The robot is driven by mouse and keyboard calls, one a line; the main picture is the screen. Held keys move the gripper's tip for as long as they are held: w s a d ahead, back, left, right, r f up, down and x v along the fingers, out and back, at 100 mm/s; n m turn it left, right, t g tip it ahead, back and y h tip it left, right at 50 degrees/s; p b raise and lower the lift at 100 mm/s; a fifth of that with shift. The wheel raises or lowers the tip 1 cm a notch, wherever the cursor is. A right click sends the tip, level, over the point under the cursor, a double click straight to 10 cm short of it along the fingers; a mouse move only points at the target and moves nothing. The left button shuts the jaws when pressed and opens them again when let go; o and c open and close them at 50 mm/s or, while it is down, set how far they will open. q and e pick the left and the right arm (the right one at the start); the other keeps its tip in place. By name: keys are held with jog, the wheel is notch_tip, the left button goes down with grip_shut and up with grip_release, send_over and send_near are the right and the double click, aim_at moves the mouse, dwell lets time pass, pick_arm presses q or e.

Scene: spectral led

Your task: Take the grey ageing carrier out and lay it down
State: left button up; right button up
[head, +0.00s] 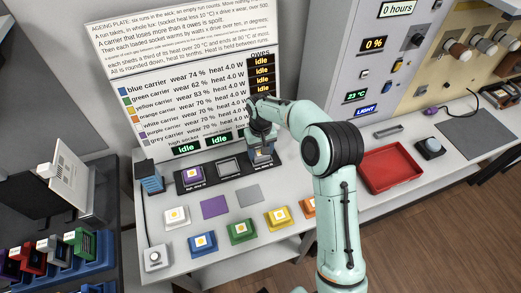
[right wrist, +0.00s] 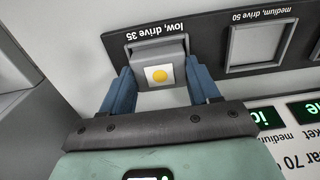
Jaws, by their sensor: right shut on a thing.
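The grey carrier (right wrist: 160,52), with a white face and a yellow dot, is at the socket marked low, drive 35, in the dark ageing plate (head: 213,180). It also shows in the head view (head: 262,157) at the plate's right end, partly hidden. My right gripper (right wrist: 160,76) is shut on it, with one blue finger on each side. I cannot tell whether it is fully seated. The middle socket (head: 229,167) is empty, and a purple carrier (head: 194,175) sits in the left one. My left gripper is not in view.
A bare grey pad (head: 248,195) and a bare purple pad (head: 214,207) lie before the plate. White (head: 176,216), blue (head: 201,244), green (head: 240,231), yellow (head: 277,218) and orange (head: 308,205) carriers stand near the front edge. A red tray (head: 391,168) is right of my arm.

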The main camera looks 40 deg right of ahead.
aim_at(250, 195)
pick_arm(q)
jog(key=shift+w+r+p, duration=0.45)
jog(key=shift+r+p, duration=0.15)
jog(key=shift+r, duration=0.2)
pick_arm(e)
jog(key=shift+r, duration=1.1)
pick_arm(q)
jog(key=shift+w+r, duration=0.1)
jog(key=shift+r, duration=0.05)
pick_arm(e)
jog(key=shift+r, duration=0.2)
jog(key=shift+r+p, duration=0.4)
jog(key=shift+r, duration=0.05)
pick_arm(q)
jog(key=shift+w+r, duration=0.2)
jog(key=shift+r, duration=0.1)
pick_arm(e)
jog(key=shift+f, duration=0.1)
